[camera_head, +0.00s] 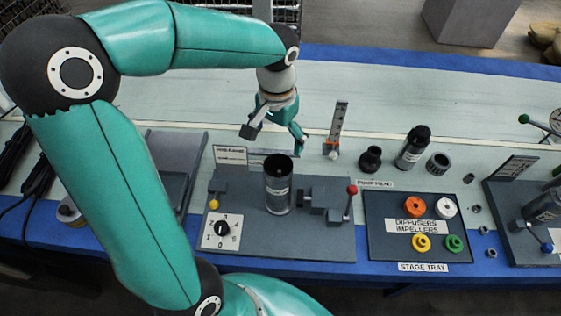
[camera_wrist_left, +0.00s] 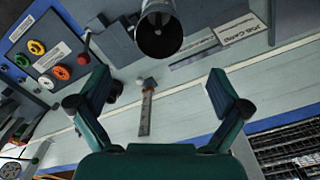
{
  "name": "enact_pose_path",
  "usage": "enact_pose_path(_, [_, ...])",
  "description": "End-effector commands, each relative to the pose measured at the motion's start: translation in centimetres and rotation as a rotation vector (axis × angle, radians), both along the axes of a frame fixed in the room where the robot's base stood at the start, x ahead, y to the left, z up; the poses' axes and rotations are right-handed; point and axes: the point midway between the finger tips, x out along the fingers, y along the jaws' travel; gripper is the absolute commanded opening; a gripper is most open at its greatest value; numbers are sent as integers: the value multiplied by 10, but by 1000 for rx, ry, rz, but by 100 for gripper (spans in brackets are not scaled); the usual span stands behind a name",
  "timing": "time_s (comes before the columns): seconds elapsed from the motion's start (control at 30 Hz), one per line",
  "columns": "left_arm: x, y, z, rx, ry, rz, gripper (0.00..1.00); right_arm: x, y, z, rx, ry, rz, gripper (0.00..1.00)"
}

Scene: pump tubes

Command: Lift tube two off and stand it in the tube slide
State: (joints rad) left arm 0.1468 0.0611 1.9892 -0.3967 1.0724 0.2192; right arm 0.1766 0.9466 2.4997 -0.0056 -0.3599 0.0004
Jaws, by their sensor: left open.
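My left gripper (camera_head: 274,133) is open and empty, above the bench just behind a dark grey tube (camera_head: 278,187). That tube stands upright in a grey clamp station and carries a white label. In the left wrist view, its round open end (camera_wrist_left: 158,30) shows at the top, beyond the spread fingers (camera_wrist_left: 160,105). A black tube (camera_head: 412,147) with a white label stands further right, slightly tilted in the picture. I cannot read a number on either tube, nor tell which thing is the tube slide. My right gripper is not in view.
The clamp station has a red-knobbed lever (camera_head: 351,190) and a dial plate (camera_head: 222,230). The stage tray (camera_head: 380,252) holds coloured rings to its right. An upright scale (camera_head: 337,128) and a black fitting (camera_head: 370,159) stand behind. A dark flat fixture (camera_head: 165,172) lies left.

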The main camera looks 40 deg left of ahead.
Motion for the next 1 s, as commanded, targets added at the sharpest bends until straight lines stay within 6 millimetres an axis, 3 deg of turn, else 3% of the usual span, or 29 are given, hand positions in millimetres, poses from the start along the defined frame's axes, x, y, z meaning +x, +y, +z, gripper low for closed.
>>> enact_pose_path(0.6, [1, -2, -118, -2, 4, -4, 100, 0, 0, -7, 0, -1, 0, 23])
enact_pose_path(0.8, [1, -1, -136, 0, 2, -4, 100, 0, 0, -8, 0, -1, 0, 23])
enact_pose_path(1.0, [2, -2, -140, 0, 0, -4, 100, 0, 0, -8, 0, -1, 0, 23])
